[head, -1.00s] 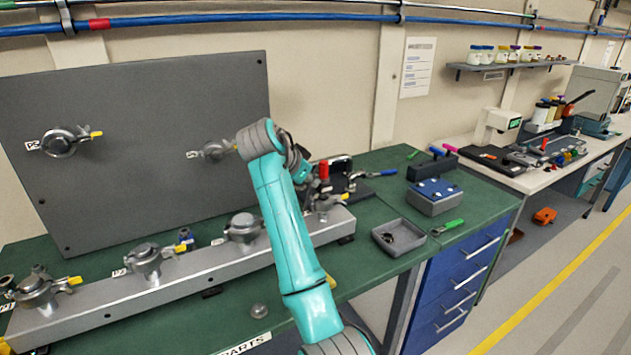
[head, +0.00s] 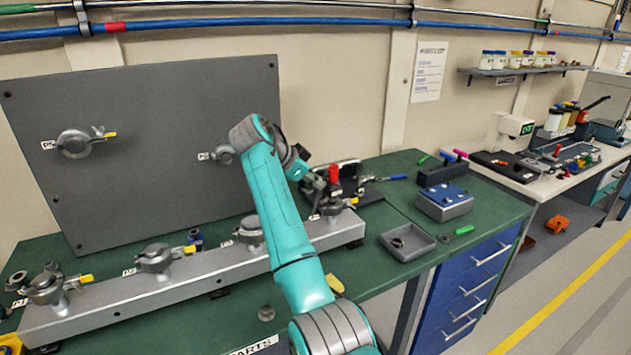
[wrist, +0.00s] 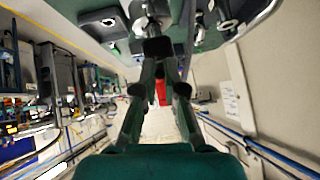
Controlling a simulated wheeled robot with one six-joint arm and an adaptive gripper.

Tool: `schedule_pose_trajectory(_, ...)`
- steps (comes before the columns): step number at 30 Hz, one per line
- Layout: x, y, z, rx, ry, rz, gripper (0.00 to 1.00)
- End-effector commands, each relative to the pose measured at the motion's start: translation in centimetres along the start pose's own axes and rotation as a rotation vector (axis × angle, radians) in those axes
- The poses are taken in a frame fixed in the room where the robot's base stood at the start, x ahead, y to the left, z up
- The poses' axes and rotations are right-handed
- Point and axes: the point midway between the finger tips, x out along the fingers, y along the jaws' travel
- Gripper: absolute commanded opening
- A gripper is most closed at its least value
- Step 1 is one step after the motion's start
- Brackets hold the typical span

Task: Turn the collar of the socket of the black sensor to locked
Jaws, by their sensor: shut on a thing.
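My gripper (head: 319,188) is at the right end of the bench, close above the rightmost clamped fitting (head: 336,207) on the long grey rail. In the wrist view its two fingers (wrist: 158,47) come together on a small dark piece that I cannot identify. A silver round part (wrist: 150,18) lies just beyond the fingertips. I cannot make out the black sensor, its socket or the collar marking for certain; my arm and gripper cover part of that area. A red upright part (head: 333,174) stands right beside the gripper, and red also shows between the fingers in the wrist view.
The grey rail (head: 205,283) carries several clamped fittings. A grey panel (head: 150,190) stands behind it. A black stand (head: 364,190) is close behind the gripper. To the right are a grey tray (head: 420,250), a blue-topped box (head: 444,203) and a green-handled tool (head: 457,232).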

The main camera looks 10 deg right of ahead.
Motion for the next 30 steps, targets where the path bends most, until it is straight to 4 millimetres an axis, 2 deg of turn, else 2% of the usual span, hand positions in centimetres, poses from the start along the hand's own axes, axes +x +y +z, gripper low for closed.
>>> schedule_pose_trajectory(2,0.1,0.0,0.0,-0.001,-0.001,0.0,0.0)
schedule_pose_trajectory(3,0.1,0.0,0.0,-0.001,-0.001,0.0,0.12)
schedule_pose_trajectory(6,0.1,0.0,0.0,-0.001,-0.001,0.0,0.35)
schedule_pose_trajectory(15,-0.1,0.0,0.0,-0.001,-0.001,-0.001,0.35)
schedule_pose_trajectory(19,-0.9,-0.1,0.0,0.0,0.0,-0.002,0.35)
schedule_pose_trajectory(23,-2.9,-0.1,0.0,0.0,-0.001,-0.004,0.35)
schedule_pose_trajectory(30,-7.7,-0.1,0.0,-0.001,-0.001,-0.003,0.35)
